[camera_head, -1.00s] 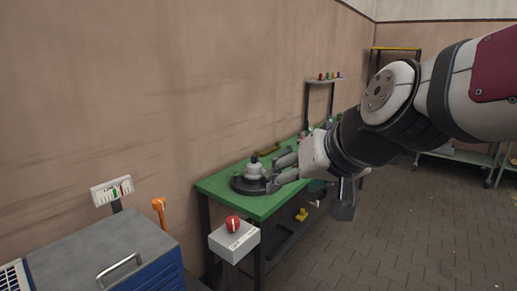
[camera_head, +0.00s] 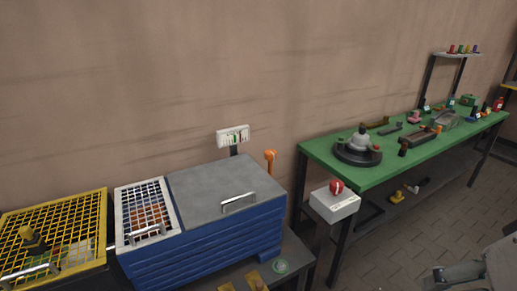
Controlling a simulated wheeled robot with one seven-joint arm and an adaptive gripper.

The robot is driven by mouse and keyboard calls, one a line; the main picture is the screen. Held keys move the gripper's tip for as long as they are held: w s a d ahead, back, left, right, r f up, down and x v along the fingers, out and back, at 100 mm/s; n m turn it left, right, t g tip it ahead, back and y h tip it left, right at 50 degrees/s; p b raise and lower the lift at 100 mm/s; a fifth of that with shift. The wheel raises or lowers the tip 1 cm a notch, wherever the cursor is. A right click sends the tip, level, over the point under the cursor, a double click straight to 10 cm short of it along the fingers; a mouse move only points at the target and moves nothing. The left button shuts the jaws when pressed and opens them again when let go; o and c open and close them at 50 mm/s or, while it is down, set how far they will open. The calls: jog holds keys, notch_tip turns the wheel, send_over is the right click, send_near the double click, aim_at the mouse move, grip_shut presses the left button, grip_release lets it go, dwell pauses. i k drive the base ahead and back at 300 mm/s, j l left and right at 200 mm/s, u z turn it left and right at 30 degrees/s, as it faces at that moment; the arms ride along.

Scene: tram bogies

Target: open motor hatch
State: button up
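A blue ribbed housing (camera_head: 210,245) stands left of centre. It carries a flat grey lid (camera_head: 215,187) with a metal bar handle (camera_head: 238,203) near its front edge; the lid lies closed. Beside it on the left is a white-framed mesh cover (camera_head: 147,210) with its own handle (camera_head: 147,234), also lying closed. I cannot tell which of these covers is the motor hatch. My gripper (camera_head: 452,274) shows only partly at the bottom right corner, well away from the housing. Its fingers are cut off by the frame edge, so their opening is unclear.
A yellow mesh cover (camera_head: 55,205) lies at far left. An orange lever (camera_head: 270,158) and a white gauge panel (camera_head: 233,136) stand behind the housing. A red-knobbed box (camera_head: 334,204) stands before the green bench (camera_head: 320,150), which holds several parts.

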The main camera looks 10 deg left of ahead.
aim_at(205, 194)
jog(key=j+u, duration=0.1)
jog(key=u, duration=0.75)
jog(key=i+u, duration=0.25)
jog(key=i, duration=0.15)
jog(key=i+l+u, duration=0.2)
jog(key=i, duration=0.2)
